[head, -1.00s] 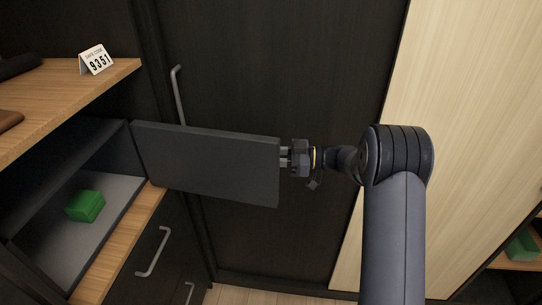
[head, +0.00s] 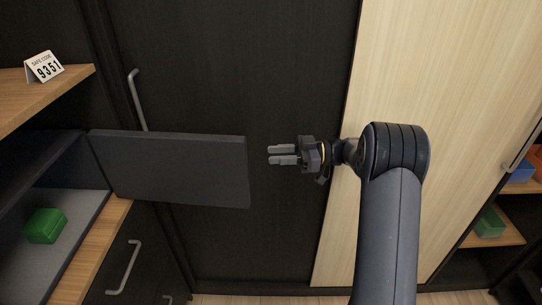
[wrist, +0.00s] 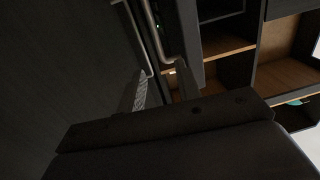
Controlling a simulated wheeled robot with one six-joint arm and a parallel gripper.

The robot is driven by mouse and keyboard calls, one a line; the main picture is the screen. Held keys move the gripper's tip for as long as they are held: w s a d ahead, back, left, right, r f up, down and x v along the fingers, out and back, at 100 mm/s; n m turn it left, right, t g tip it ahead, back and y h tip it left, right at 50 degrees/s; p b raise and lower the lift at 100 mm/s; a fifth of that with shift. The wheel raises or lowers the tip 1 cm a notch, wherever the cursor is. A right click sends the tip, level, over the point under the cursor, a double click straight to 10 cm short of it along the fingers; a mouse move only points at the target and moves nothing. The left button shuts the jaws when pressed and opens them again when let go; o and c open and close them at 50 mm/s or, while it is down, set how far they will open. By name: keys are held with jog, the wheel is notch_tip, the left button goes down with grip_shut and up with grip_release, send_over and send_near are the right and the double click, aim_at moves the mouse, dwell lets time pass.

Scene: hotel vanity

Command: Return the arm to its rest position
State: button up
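My gripper (head: 283,154) is in the middle of the head view, pointing left, with its two fingers apart and nothing between them. It is a short way to the right of the free edge of the open dark safe door (head: 180,170), not touching it. In the wrist view my gripper (wrist: 165,90) shows its two fingers spread, with empty space between them. My arm reaches up from the lower right of the head view.
A green box (head: 45,226) sits inside the open safe at left. A card reading 9351 (head: 44,67) stands on the wooden shelf above. A dark wardrobe door (head: 240,80) is behind my gripper. Open shelves with a green bin (head: 490,223) are at right.

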aim_at(240, 156)
jog(key=a+p, duration=0.2)
jog(key=a, duration=0.8)
jog(key=shift+s+a, duration=0.1)
jog(key=shift+a, duration=0.2)
